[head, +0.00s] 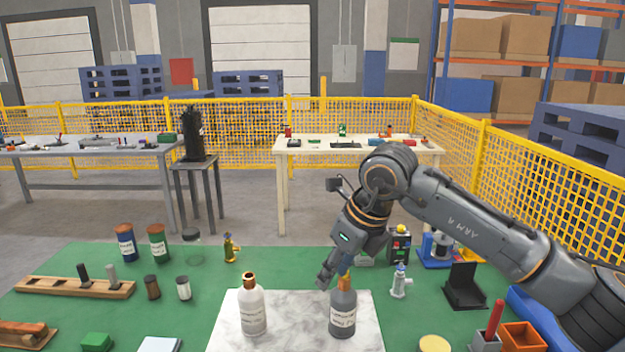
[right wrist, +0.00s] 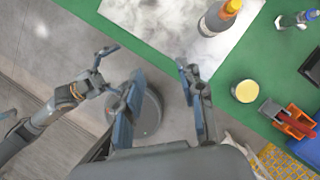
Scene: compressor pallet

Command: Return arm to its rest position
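My right arm reaches in from the right in the head view. Its gripper (head: 335,276) is in front of the orange neck of a grey bottle (head: 343,316) in that picture. In the right wrist view this gripper (right wrist: 163,80) has its two fingers apart with nothing between them. The grey bottle (right wrist: 216,20) stands beyond the fingertips there, apart from them. My left gripper (right wrist: 114,66) shows at the left of the right wrist view, its fingers spread and empty. It is not in the head view.
A white bottle (head: 252,310) stands beside the grey one on a marble board (head: 296,330). The green table also holds jars, a wooden rack (head: 60,287), a black stand (head: 465,287) and an orange bin (head: 523,337). Yellow fencing (head: 250,135) stands behind.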

